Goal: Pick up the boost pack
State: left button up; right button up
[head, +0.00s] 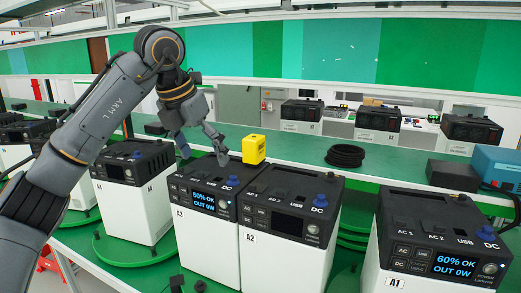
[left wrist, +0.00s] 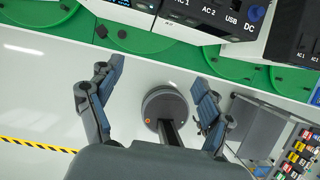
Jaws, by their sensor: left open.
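A small yellow block (head: 254,149) stands upright on top of the power station marked A2 (head: 276,246), near its back edge. No label on it can be read, so I cannot tell for sure that it is the boost pack. My left gripper (head: 202,152) is open and hangs above the station marked A3 (head: 205,250), left of the yellow block and apart from it. In the left wrist view my open fingers (left wrist: 156,75) have nothing between them, and the yellow block does not show. My right gripper is not in view.
Station A1 (head: 425,262) stands at the front right, reading 60% OK. Another white station (head: 132,205) stands at the left on a green turntable (head: 135,252). A black cable coil (head: 345,156) and a blue box (head: 497,168) lie on the green bench behind. Further stations stand at the back.

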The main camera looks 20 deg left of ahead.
aim_at(253, 145)
jog(key=i, duration=1.05)
